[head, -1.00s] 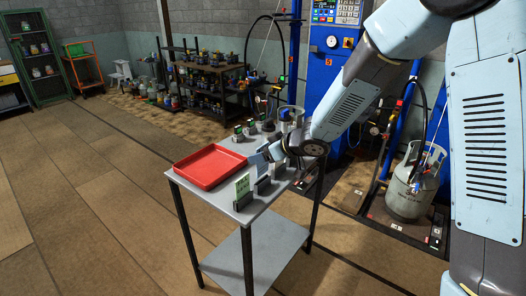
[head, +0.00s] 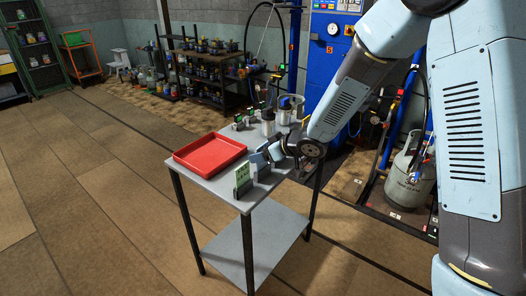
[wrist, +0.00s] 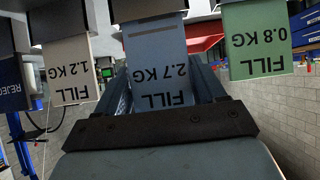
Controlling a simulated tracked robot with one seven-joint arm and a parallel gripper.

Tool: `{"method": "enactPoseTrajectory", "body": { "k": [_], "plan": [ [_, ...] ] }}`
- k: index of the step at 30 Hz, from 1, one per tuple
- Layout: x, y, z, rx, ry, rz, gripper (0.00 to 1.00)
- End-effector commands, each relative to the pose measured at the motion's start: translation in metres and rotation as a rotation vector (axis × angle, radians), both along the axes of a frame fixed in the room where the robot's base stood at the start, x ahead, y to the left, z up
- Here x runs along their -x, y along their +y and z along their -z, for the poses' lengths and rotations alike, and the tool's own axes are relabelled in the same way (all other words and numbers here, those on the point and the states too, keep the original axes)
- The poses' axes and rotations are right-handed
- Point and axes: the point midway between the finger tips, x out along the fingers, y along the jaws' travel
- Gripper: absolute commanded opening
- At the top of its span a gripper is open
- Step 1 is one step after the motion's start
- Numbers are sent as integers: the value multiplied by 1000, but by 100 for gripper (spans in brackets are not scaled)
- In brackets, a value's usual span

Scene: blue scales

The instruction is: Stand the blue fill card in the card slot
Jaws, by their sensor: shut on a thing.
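The blue fill card (wrist: 160,75), marked FILL 2.7 KG, shows upside down in the wrist view, between the two fingers of my gripper (wrist: 162,85). The fingers are shut on it. The card's far edge meets a dark holder block (wrist: 150,9); I cannot tell whether it is seated in the slot or only over it. In the head view my gripper (head: 259,159) is low over the table, at a dark holder (head: 263,171) behind the green card (head: 242,174). The card is hardly visible there.
A white card (wrist: 70,72) and a green card (wrist: 253,42) stand in holders close on either side. A red tray (head: 210,153) lies on the grey table (head: 213,185). The front left floor is clear.

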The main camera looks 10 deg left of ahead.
Motion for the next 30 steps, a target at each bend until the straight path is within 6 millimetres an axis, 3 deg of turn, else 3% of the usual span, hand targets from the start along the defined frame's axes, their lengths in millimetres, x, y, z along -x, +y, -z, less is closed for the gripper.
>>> {"method": "enactPoseTrajectory", "body": {
  "k": [30],
  "plan": [
    [0,0,9,0,1,1,40]
  ]
}}
